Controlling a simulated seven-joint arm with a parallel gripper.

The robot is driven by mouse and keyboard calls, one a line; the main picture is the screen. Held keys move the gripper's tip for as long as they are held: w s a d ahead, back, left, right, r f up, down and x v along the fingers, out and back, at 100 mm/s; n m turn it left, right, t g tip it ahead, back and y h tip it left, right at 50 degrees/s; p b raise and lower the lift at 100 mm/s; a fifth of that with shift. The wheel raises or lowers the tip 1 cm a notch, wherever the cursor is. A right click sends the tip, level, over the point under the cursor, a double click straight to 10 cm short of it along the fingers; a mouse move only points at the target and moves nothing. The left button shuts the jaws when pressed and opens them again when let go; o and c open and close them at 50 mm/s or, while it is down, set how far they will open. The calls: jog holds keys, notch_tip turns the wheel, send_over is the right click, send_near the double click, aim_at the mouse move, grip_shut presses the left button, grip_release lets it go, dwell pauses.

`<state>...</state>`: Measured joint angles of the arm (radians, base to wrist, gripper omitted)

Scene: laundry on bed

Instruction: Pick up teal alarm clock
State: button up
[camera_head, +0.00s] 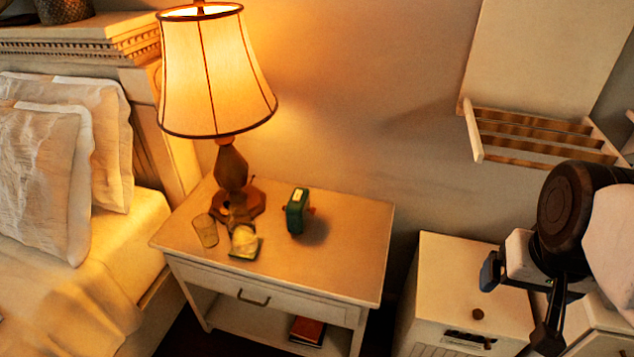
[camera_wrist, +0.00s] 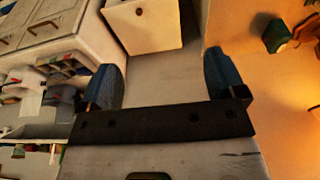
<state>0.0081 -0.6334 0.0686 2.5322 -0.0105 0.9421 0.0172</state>
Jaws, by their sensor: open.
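The teal alarm clock (camera_head: 297,211) stands upright on the nightstand (camera_head: 345,262), to the right of the lamp base.
A lit lamp (camera_head: 215,75) stands left of the clock. A glass (camera_head: 205,230) and a small yellowish object (camera_head: 244,241) sit in front of the lamp. A white cabinet (camera_head: 455,265) stands right of the nightstand. A slatted wall rack (camera_head: 540,137) hangs above. The nightstand's right part is clear.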

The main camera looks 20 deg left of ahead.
jog(key=w+a+f+n+t+y, duration=0.1)
jog(key=w+a+t, duration=0.1)
jog(key=w+a, duration=0.55)
jog(key=w+a+f+t+y, duration=0.15)
jog(key=w+a, duration=0.35)
jog(key=w, duration=0.5)
jog(key=t+h, duration=0.1)
jog(key=t, duration=0.6)
send_over(299, 211)
jog(key=s+a, duration=0.1)
jog(key=s, duration=0.1)
notch_tip(299, 211, down, 24)
jog(key=shift+s+a+f, duration=0.1)
jog(key=shift+a+f, duration=0.2)
jog(key=shift+a, duration=0.1)
jog(key=shift+x, duration=1.3)
